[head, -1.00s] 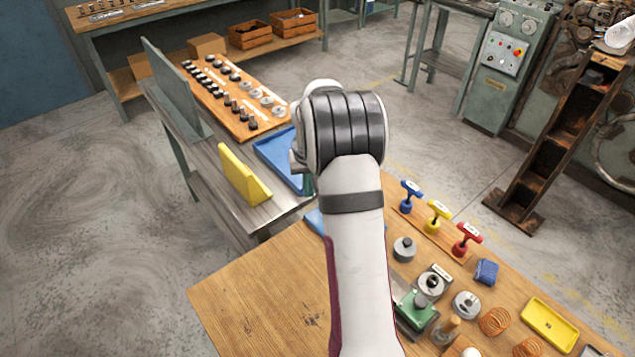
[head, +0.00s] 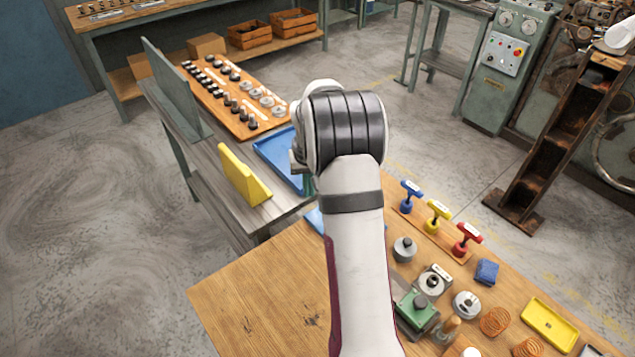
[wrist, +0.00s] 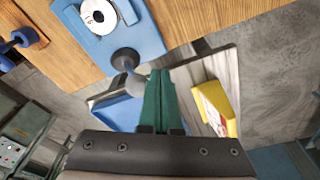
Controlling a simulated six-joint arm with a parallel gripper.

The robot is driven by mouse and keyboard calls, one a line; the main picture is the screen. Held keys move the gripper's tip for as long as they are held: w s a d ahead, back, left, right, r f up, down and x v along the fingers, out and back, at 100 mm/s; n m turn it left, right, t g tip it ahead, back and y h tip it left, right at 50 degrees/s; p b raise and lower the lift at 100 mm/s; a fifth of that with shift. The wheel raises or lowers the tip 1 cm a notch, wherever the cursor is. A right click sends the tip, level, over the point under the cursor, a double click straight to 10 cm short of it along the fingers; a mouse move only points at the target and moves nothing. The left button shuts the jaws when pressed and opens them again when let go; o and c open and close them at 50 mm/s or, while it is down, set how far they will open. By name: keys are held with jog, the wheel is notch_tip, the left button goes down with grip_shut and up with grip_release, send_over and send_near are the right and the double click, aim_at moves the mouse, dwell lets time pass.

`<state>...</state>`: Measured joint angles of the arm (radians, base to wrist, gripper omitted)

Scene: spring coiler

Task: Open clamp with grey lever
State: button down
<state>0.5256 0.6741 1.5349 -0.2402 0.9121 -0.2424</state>
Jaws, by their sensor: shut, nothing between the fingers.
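In the wrist view a blue fixture (wrist: 150,40) lies on the wooden table and holds a white disc (wrist: 98,16). A grey lever (wrist: 126,60) with a rounded knob stands at its near edge. I take this to be the clamp; whether it is open I cannot tell. My gripper (wrist: 161,75) has green fingers, shut together and empty, just right of the lever's knob. Whether they touch it I cannot tell. In the head view my arm hides most of the fixture; only a blue edge (head: 315,220) shows.
A side bench with a blue tray (head: 275,160) and a yellow block (head: 243,174) stands beyond the table. Blue (head: 410,195), yellow (head: 437,215) and red (head: 466,238) T-handles, coils and a green device (head: 418,310) are right of my arm. The table's left part (head: 260,290) is clear.

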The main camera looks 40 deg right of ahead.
jog(key=shift+d, duration=0.1)
dwell(0.4)
jog(key=shift+s+d+r, duration=0.1)
jog(key=shift+d+r, duration=0.05)
jog(key=shift+d, duration=0.35)
jog(key=shift+d+r, duration=0.15)
jog(key=shift+d, duration=0.3)
jog(key=shift+d+r, duration=0.2)
jog(key=shift+d, duration=0.55)
jog(key=shift+d, duration=0.8)
